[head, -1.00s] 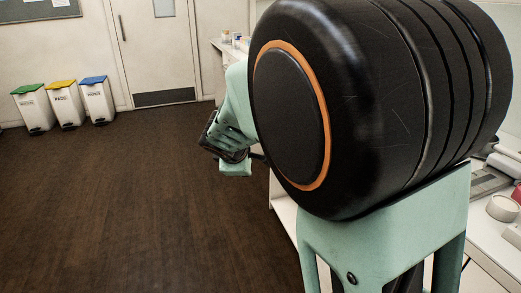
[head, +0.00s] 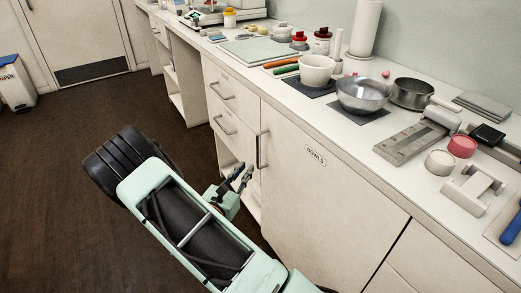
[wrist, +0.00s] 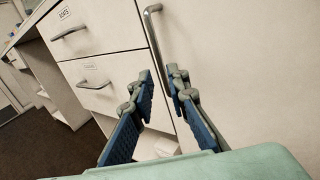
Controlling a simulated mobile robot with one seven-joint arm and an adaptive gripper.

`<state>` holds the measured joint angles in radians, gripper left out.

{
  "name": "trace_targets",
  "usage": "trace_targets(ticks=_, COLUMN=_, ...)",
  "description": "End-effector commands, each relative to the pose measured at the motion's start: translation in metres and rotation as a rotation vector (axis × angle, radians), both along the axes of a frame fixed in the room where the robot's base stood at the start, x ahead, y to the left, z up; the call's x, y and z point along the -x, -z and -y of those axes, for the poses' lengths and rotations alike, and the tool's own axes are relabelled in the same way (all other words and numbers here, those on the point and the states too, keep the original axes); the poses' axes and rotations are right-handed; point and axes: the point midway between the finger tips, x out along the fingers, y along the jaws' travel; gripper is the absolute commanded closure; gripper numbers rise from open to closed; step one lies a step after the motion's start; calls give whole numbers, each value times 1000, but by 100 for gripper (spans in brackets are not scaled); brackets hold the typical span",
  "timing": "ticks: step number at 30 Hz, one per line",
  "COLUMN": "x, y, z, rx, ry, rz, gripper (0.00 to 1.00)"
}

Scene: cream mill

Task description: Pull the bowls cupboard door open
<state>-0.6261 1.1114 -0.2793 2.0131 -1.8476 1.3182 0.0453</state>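The bowls cupboard door (head: 318,192) is a cream panel with a "BOWLS" label, under the counter in the head view. It looks shut. Its vertical metal handle (head: 262,149) is near the door's upper left edge. In the wrist view the handle (wrist: 153,37) rises above and between my fingers. My gripper (head: 240,176) is in front of the cupboard, a little below and left of the handle. The lower end of the handle is near the fingertips; contact cannot be told.
Labelled drawers with bar handles (head: 221,87) are left of the door. The counter (head: 335,117) above carries a white bowl (head: 317,70), a metal bowl (head: 363,94) and other items. Open brown floor (head: 50,190) lies to the left.

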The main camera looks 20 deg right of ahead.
Motion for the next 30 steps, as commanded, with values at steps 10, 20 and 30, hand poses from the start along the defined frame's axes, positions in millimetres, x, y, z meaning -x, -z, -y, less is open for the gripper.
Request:
trace_targets(ticks=10, x=-34, y=3, z=35, rx=5, ry=-3, rz=2, gripper=85)
trace_targets(ticks=20, x=-70, y=2, z=70, rx=5, ry=-4, rz=1, gripper=85)
trace_targets(ticks=30, x=-76, y=1, z=76, rx=5, ry=-6, rz=-1, gripper=85)
